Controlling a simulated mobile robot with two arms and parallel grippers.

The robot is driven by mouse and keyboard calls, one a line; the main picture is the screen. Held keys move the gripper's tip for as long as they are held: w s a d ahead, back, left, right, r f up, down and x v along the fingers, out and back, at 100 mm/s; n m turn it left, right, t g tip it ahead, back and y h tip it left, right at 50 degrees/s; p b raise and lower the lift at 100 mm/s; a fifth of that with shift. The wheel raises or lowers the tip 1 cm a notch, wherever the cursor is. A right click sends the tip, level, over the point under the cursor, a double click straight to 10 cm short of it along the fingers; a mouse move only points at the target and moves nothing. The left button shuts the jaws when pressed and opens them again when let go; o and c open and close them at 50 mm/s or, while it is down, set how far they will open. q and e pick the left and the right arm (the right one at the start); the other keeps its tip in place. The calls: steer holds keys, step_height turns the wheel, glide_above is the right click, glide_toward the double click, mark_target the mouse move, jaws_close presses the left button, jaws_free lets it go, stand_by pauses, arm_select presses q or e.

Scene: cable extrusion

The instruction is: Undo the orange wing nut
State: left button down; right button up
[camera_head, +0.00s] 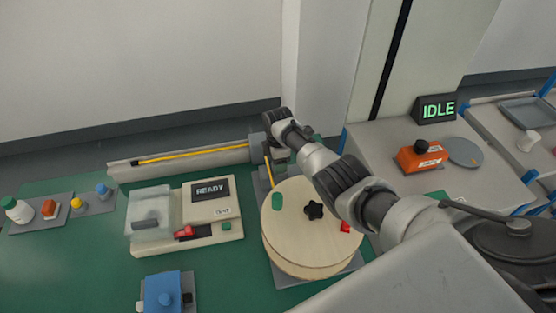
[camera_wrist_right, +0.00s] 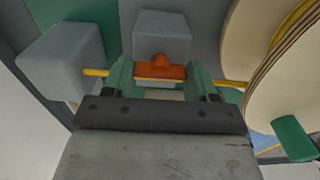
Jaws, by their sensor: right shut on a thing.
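The orange wing nut (camera_wrist_right: 160,71) shows in the right wrist view, in front of a grey block (camera_wrist_right: 162,30). My right gripper (camera_wrist_right: 162,76) has its green fingers on both sides of it and is shut on it. In the head view my right gripper (camera_head: 280,155) is at the back of the green table, beside the wooden reel (camera_head: 300,225); the wing nut is hidden there behind it. A yellow cable (camera_head: 195,154) runs along a grey channel towards the gripper. In the wrist view the cable (camera_wrist_right: 234,84) passes on both sides of the fingers. My left gripper is not in view.
The reel, with a black knob (camera_head: 314,210) and a green peg (camera_head: 277,201), stands close to my right arm. A machine (camera_head: 212,205) reading READY is left of it. A blue device (camera_head: 163,293) is in front. Small bottles (camera_head: 18,210) stand far left.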

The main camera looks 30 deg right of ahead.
steer(key=o, duration=0.9)
steer(key=shift+r, duration=0.45)
step_height(320, 180, up, 10)
steer(key=shift+f+p, duration=0.1)
steer(key=shift+p, duration=0.2)
